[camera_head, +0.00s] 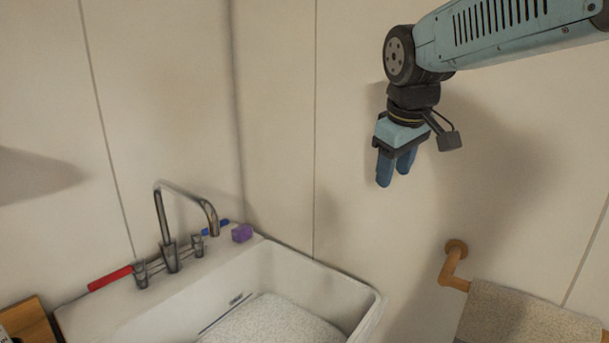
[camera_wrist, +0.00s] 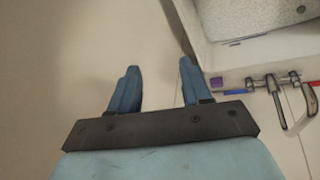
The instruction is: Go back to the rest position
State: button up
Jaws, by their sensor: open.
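My gripper (camera_head: 395,172) hangs from my light blue arm at the upper right of the head view, in the air in front of the pale wall. Its blue fingers point down. In the wrist view my gripper (camera_wrist: 155,85) shows two blue fingers set apart with nothing between them. The gripper is open and empty. It is above and to the right of the white sink and touches nothing that I can see.
A white sink (camera_head: 365,312) with a metal faucet (camera_head: 168,225) stands below, with a speckled grey item (camera_head: 275,322) inside. A purple block (camera_head: 242,233), a red item (camera_head: 110,278) and a blue item (camera_head: 216,228) lie along its back. A towel (camera_head: 525,318) hangs from a wooden holder (camera_head: 455,265) at right.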

jog(key=s+d+f+m, duration=0.3)
jog(key=s, duration=0.3)
jog(key=s+d+f+m+t, duration=0.1)
jog(key=s+d+f+m, duration=0.3)
jog(key=s, duration=0.2)
jog(key=shift+s, duration=0.15)
jog(key=shift+c, duration=0.5)
